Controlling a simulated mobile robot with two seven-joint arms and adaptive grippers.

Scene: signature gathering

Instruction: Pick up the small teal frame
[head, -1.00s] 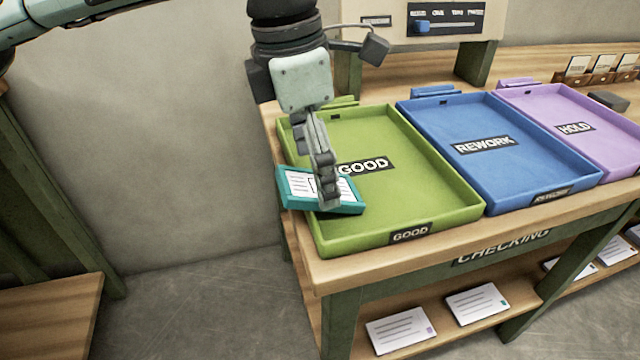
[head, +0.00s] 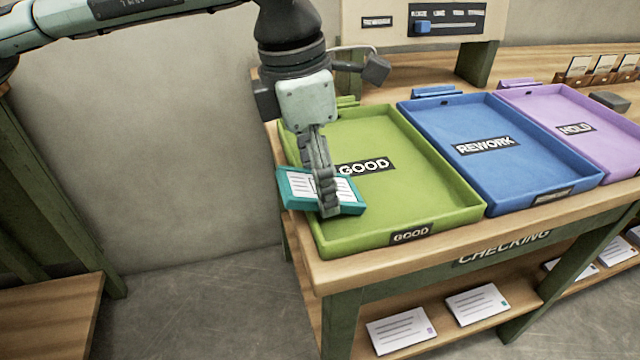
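The small teal frame (head: 292,203) holds a white sheet with dark print lines. It lies tilted across the left wall of the green GOOD tray (head: 447,205), its left end sticking out past the tray. My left gripper (head: 328,205) points down over the frame's right half, and its fingers hide part of the sheet. The fingers are seen nearly edge-on and overlap the frame, so I cannot tell whether they are open or closed on it. My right gripper is not in view.
A blue REWORK tray (head: 520,165) and a purple HOLD tray (head: 600,150) stand to the right on the wooden bench (head: 330,272). A panel with a blue slider (head: 445,25) stands behind. Printed cards (head: 400,331) lie on the lower shelf. Open floor lies left of the bench.

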